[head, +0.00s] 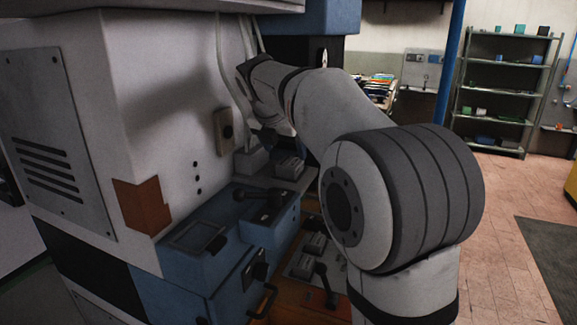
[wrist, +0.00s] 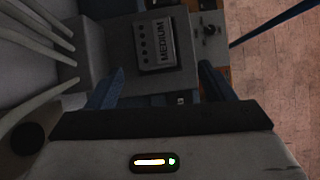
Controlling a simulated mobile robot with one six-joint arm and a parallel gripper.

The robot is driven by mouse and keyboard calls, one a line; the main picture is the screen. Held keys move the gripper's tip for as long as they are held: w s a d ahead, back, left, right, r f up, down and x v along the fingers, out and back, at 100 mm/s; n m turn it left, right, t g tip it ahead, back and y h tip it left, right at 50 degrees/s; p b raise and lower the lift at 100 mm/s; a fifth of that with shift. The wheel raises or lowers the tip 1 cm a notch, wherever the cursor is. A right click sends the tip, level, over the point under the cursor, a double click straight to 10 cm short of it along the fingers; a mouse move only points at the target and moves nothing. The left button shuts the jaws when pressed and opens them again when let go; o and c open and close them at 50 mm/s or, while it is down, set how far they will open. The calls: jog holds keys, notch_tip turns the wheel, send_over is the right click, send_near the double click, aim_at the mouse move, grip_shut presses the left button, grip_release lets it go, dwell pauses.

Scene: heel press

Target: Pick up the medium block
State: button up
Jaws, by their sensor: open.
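The medium block (wrist: 157,45) is a small grey block with a raised face marked "MEDIUM" and a row of dark dots. It sits on a grey ledge (wrist: 120,50) in the wrist view. A grey block on the machine's ledge in the head view (head: 290,167) appears to be the same one. My gripper (wrist: 160,84) is open, with its two dark fingers apart and nothing between them. The block lies ahead of the fingertips, roughly centred between them. In the head view my arm reaches over the ledge, and the gripper itself is mostly hidden.
The machine's white body (head: 165,110) rises on the left, with pale hoses (wrist: 40,30) close by. A blue control box with a black lever (head: 255,194) stands in front of the ledge. More grey blocks (head: 314,243) lie lower down. Open tiled floor (head: 495,205) is on the right.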

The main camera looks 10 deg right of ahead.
aim_at(289, 162)
jog(key=shift+w+n, duration=0.5)
jog(key=shift+w, duration=0.1)
jog(key=p+x, duration=0.1)
jog(key=x, duration=0.6)
jog(key=shift+f, duration=0.15)
jog(key=c, duration=1.3)
